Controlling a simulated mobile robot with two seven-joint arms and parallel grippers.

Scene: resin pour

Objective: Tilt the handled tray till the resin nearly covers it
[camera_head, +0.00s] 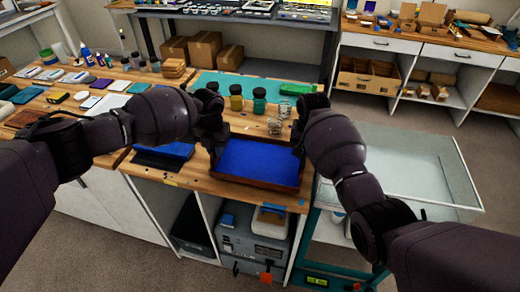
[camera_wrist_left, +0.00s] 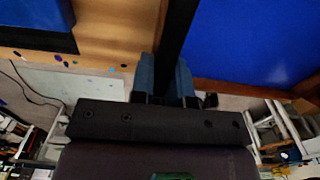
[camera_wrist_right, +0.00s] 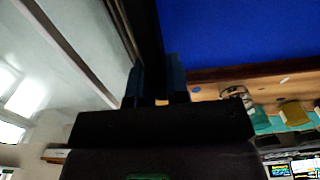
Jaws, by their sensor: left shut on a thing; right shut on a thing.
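The handled tray (camera_head: 266,186) is a wooden tray with dark handles at its left and right ends, on the front of the wooden bench. Blue resin (camera_head: 258,163) covers nearly all of its floor in the head view. The blue also fills much of the left wrist view (camera_wrist_left: 262,40) and the right wrist view (camera_wrist_right: 235,32). My left gripper (camera_wrist_left: 172,75) is shut on the tray's left handle. My right gripper (camera_wrist_right: 158,80) is shut on the right handle. I cannot tell whether the tray is tilted or touches the bench.
Jars (camera_head: 259,100) and clear cups (camera_head: 275,126) stand behind the tray. A blue-topped item (camera_head: 165,153) lies on the bench to its left. A clear-walled bin (camera_head: 400,170) stands to the right. Bottles and samples crowd the left bench.

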